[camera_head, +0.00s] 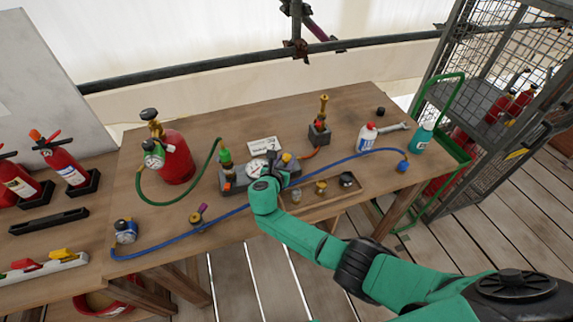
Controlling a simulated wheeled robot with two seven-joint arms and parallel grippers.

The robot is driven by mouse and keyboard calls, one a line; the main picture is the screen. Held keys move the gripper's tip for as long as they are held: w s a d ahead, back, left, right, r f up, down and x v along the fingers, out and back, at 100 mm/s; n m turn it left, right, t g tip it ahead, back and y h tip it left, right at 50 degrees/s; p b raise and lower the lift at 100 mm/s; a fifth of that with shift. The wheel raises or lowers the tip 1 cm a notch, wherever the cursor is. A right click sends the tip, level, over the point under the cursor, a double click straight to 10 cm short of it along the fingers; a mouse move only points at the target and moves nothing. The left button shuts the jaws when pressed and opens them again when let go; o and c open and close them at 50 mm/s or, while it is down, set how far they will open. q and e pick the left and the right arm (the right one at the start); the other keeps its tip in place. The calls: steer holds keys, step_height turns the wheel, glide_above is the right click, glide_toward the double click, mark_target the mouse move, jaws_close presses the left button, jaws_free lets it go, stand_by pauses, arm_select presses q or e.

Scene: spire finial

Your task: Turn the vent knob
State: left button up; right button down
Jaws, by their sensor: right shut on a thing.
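A grey manifold block (236,181) lies on the wooden workbench, with a round white gauge (257,167) on it. My right gripper (274,163) is over the right part of the block, between gauge and yellow-orange knob. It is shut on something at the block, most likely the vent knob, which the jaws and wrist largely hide. My left gripper is not in view.
A red cylinder (177,158) with a green hose stands left. A blue hose (215,219) crosses the bench front. A tray (322,200) with small parts lies right of my wrist. A torch-like brass fitting (322,112), white bottle (367,138) and wire cage (480,60) stand farther right.

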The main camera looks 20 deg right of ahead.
steer(key=shift+w+a+f+m+g+h+b, duration=0.1)
steer(key=shift+a+f+m+g+h+b, duration=0.15)
steer(key=shift+m+h+b, duration=0.3)
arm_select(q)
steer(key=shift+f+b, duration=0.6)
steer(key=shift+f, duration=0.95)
arm_select(e)
steer(key=shift+r+m+g+h, duration=0.2)
steer(key=shift+m+g+h, duration=0.15)
steer(key=shift+m+h, duration=0.2)
steer(key=shift+d, duration=0.1)
steer(key=shift+c, duration=2.1)
jaws_free()
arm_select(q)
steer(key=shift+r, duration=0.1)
arm_select(e)
steer(key=shift+r, duration=0.1)
